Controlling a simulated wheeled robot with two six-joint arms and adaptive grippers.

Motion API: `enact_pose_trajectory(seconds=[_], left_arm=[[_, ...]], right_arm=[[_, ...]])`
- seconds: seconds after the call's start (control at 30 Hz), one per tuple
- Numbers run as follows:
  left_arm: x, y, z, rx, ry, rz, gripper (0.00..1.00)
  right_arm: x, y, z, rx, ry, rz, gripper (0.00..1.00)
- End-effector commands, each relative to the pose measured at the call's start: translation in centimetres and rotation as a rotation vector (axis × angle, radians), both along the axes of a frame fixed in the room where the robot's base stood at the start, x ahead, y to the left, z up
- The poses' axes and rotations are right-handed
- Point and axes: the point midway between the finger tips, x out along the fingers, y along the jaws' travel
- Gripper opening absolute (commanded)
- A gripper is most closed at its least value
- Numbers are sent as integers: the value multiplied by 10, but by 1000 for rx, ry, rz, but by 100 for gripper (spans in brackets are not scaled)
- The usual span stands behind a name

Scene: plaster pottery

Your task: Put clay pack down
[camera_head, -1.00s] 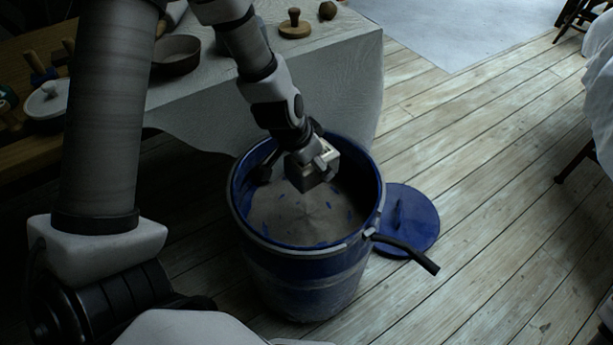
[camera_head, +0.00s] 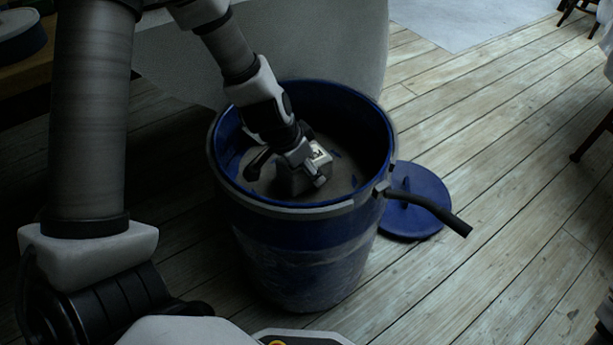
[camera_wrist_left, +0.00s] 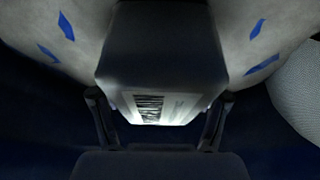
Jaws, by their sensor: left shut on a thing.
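The clay pack (camera_head: 308,183) is a small grey block inside the blue barrel (camera_head: 300,235). In the left wrist view the pack (camera_wrist_left: 160,45) is a dark block with a bright printed label, filling the middle. My left gripper (camera_head: 300,158) reaches down into the barrel and is shut on the pack, with a finger on each side. In the wrist view the gripper (camera_wrist_left: 160,97) shows both fingers at the pack's near end. The pack is low, close to the pale grey contents; I cannot tell if it touches them.
A dark lever (camera_head: 430,208) sticks out from the rim. A blue lid (camera_head: 414,205) lies on the wooden floor beside the barrel. A cloth-covered table (camera_head: 340,45) stands behind.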

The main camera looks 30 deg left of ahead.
Motion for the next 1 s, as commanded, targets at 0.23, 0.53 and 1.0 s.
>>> enact_pose_trajectory(seconds=[0.23,0.53,1.0], left_arm=[[1,0,-5,1,-3,1,5],[0,0,-8,0,0,0,100],[-4,2,14,-2,1,2,100]], right_arm=[[0,0,-5,0,-1,0,46],[0,0,-7,0,0,0,46],[0,0,18,0,0,0,46]])
